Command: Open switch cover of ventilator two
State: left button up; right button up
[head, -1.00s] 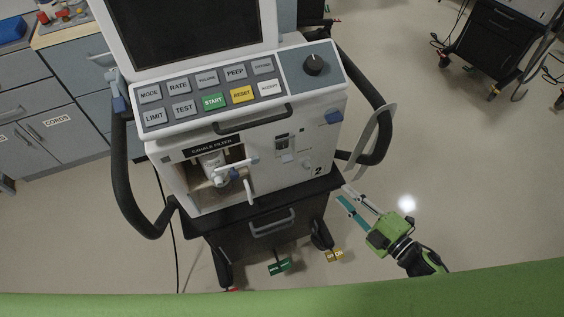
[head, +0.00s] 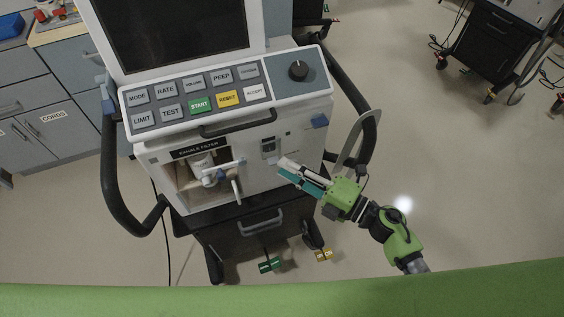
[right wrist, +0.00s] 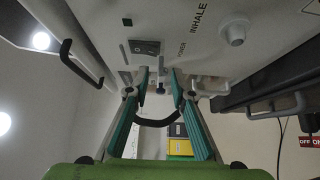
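Ventilator two (head: 148,158) stands in front of me, a white machine with a button panel and a dark screen. On its front, right of the filter bay, is a small grey switch plate with its cover (head: 268,146); in the right wrist view the plate (right wrist: 145,47) lies beside the word POWER. I cannot tell whether the cover is up or down. My right gripper (head: 284,170) is just below and right of the plate. Its teal-padded fingers (right wrist: 159,74) are apart, with nothing visibly held between them. My left gripper is out of view.
The exhale filter (head: 203,165) with its valve sits in an open bay left of the switch. Black side handles (head: 113,190) curve out from the ventilator. Another cart (head: 487,45) stands far right; open floor lies between.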

aim_at(271, 151)
jog(key=shift+x, duration=1.2)
grip_shut()
